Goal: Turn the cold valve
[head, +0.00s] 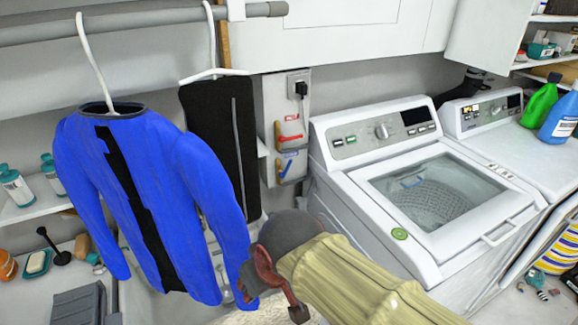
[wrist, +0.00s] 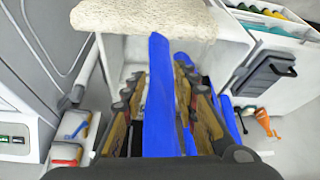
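The blue-handled valve (head: 288,160), the cold one by its colour, sits in a wall box below the red-handled valve (head: 290,138), beside the washer. In the wrist view the blue valve (wrist: 76,128) and red valve (wrist: 66,154) show at lower left, off to one side of the fingers. My gripper (head: 272,298) is low in front of the washer, beside the hanging blue garment (head: 150,190), apart from the valves. In the wrist view my gripper (wrist: 158,88) has its fingers spread, with a blue sleeve (wrist: 158,110) running between them; whether they touch it is unclear.
The garment and dark trousers (head: 215,130) hang from a rail (head: 150,18) left of the valves. The white washer (head: 420,190) stands to the right. A black plug (head: 301,88) is above the valves. A pale speckled surface (wrist: 145,20) lies beyond the fingers.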

